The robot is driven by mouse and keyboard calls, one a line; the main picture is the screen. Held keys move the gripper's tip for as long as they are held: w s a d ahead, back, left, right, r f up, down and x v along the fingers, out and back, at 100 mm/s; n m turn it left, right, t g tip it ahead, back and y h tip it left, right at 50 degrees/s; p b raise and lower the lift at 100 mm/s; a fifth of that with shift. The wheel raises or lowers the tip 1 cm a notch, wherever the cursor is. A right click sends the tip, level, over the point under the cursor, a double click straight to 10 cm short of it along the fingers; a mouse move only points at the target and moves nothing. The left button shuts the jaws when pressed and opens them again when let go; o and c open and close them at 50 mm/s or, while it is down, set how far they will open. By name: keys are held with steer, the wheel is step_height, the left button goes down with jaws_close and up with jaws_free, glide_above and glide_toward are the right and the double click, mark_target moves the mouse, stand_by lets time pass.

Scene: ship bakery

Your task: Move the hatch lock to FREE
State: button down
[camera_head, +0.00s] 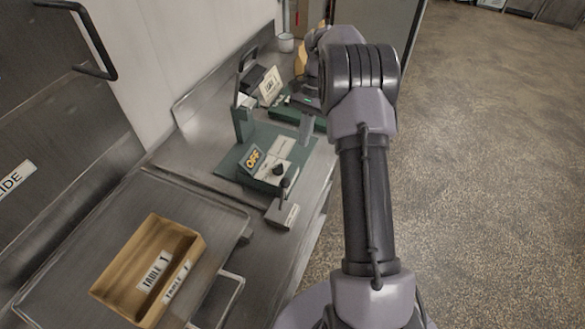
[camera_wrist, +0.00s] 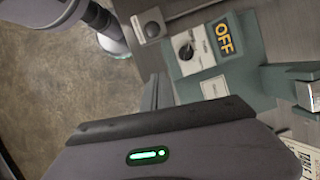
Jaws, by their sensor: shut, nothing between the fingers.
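A small grey block with a black-knobbed lever (camera_head: 283,211) sits at the counter's front edge, and it also shows in the wrist view (camera_wrist: 151,25). I cannot read its label, nor tell whether it is the hatch lock. Behind it is a green unit (camera_head: 232,163) with a black dial (camera_wrist: 187,51) on a white plate and a yellow OFF sign (camera_head: 252,158), also clear in the wrist view (camera_wrist: 225,38). My gripper (camera_head: 306,128) is above the counter beyond the OFF sign, shut and empty. Its fingertips are hard to make out. No FREE marking is legible.
A wooden tray (camera_head: 112,286) labelled TABLE 1 lies on the metal counter at the lower left. A panel with a black handle (camera_head: 101,72) and a sign ending in LIDE (camera_head: 14,178) stands at left. A green post (camera_head: 242,122) rises near my gripper. Open floor lies right.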

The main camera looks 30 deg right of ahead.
mark_target(283, 195)
steer(key=s+a+f+b, duration=0.3)
steer(key=a+f, duration=0.2)
steer(key=f, duration=0.2)
steer(key=shift+s+a+f, duration=0.15)
steer(key=shift+s+a, duration=0.05)
steer(key=shift+a, duration=0.2)
